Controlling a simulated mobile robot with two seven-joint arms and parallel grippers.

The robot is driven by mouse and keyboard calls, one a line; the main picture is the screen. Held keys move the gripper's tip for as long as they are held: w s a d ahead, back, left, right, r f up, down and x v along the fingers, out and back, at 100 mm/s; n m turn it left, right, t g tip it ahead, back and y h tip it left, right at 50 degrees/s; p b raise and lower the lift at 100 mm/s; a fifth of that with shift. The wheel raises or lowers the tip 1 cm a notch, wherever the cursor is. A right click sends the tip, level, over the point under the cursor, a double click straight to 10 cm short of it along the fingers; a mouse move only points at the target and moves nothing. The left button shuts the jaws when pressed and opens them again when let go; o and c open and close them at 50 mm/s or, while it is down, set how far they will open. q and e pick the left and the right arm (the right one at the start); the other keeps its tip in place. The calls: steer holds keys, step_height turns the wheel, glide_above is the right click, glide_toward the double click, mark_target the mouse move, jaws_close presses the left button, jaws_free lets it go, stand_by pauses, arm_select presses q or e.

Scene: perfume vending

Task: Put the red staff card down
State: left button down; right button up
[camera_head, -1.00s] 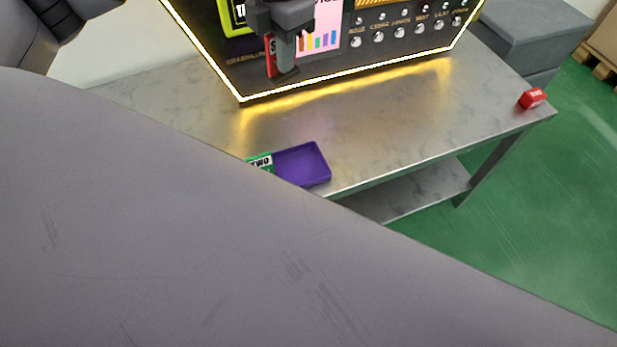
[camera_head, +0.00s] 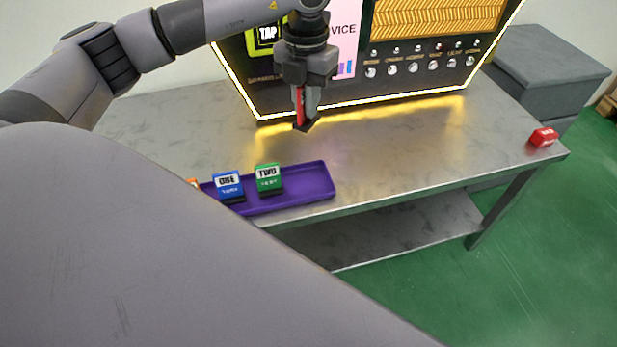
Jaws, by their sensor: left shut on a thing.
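The red staff card (camera_head: 299,104) is held upright between the fingers of my left gripper (camera_head: 306,122), mostly hidden by them. The gripper is shut on it and hangs above the metal table (camera_head: 400,143), just in front of the vending machine's (camera_head: 283,92) lower left face. A purple tray (camera_head: 305,184) lies on the table's front edge, below the gripper and apart from it. A blue card marked ONE (camera_head: 228,186) and a green card marked TWO (camera_head: 268,178) stand in the tray. My right gripper is not in view.
A small red block (camera_head: 543,137) sits at the table's right corner. A sliver of an orange thing (camera_head: 193,183) shows at the tray's left end, partly hidden by my own body. The tabletop between tray and machine is clear. A grey box (camera_head: 545,70) stands behind right.

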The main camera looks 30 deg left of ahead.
arm_select(q)
step_height(320, 180, down, 18)
steer(key=shift+f+b, duration=0.15)
steer(key=shift+b, duration=0.75)
steer(key=shift+f, duration=0.2)
steer(key=c, duration=1.2)
jaws_free()
steer(key=shift+o, duration=0.2)
steer(key=shift+r, duration=0.15)
